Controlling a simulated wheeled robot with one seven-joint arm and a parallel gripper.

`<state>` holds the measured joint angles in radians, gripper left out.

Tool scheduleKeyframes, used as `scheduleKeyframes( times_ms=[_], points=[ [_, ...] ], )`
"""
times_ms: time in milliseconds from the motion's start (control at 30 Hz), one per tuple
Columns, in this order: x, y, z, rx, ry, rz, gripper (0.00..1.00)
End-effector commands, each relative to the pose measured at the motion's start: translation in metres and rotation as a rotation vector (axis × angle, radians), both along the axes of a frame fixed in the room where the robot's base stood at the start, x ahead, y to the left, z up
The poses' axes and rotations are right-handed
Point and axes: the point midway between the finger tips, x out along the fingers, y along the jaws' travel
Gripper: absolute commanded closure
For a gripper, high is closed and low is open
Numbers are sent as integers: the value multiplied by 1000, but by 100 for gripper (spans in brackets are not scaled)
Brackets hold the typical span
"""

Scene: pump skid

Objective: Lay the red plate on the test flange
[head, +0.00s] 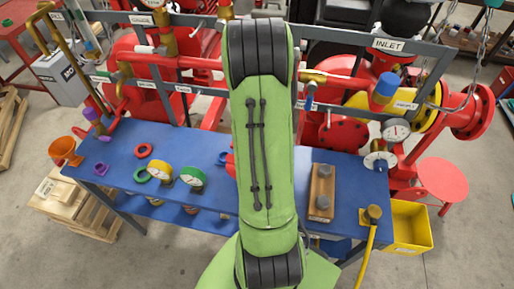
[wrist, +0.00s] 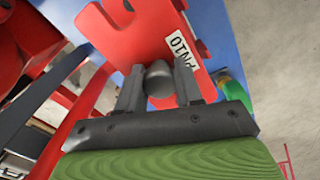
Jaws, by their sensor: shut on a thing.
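The red plate (wrist: 125,38) fills the top middle of the wrist view. It has notched edges, a white label reading PN10 and a grey knob (wrist: 158,80). My gripper (wrist: 158,84) is shut on the knob, with one finger on each side, and the plate lies beyond the fingers. In the head view my green arm hides the gripper and most or all of the plate. I cannot tell for certain which red part is the test flange; a round red disc (head: 440,180) stands low at the right of the head view.
A yellow bin (head: 411,226) is at right.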

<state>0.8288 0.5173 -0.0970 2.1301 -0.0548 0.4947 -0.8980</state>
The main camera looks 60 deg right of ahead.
Motion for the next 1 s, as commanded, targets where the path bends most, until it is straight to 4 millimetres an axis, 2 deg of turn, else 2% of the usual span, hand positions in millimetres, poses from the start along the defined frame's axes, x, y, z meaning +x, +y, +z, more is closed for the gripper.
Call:
scheduleKeyframes(
  times_ms=[433, 1000],
  points=[
    [0, -1, 0, -1, 0, 0, 100],
    [0, -1, -12, -1, 0, 0, 100]
  ],
)
